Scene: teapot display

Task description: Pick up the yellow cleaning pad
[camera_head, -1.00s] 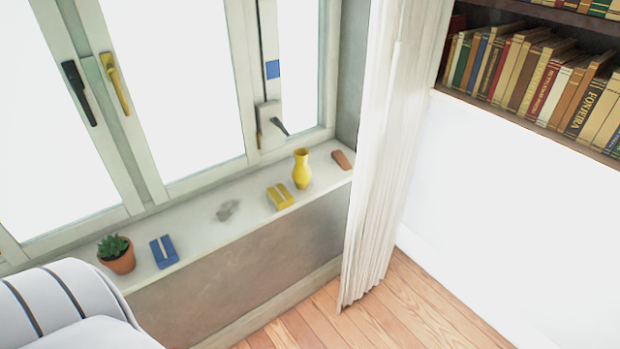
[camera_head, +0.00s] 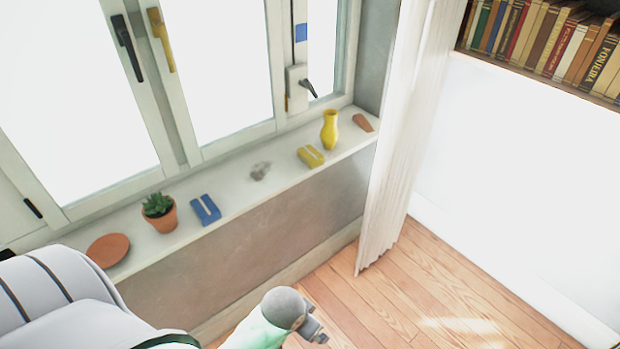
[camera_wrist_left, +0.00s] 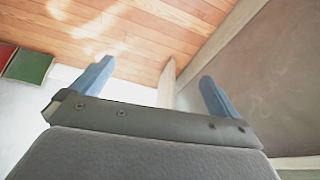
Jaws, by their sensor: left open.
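The yellow cleaning pad (camera_head: 310,156) lies on the window sill in the head view, a small block with a pale stripe, just left of the yellow vase (camera_head: 330,130). My left gripper (camera_head: 317,331) is at the bottom of the head view, over the floor in front of the sill and well apart from the pad. In the left wrist view my left gripper (camera_wrist_left: 153,74) shows two blue fingers spread wide with nothing between them. The pad is not seen in that view. My right gripper is not in view.
The sill (camera_head: 232,177) also holds a blue pad (camera_head: 205,209), a potted plant (camera_head: 160,214), a terracotta saucer (camera_head: 108,250), a grey smudge (camera_head: 260,171) and a brown wedge (camera_head: 362,122). A white curtain (camera_head: 400,130) hangs at its right end. The wooden floor (camera_head: 440,290) is clear.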

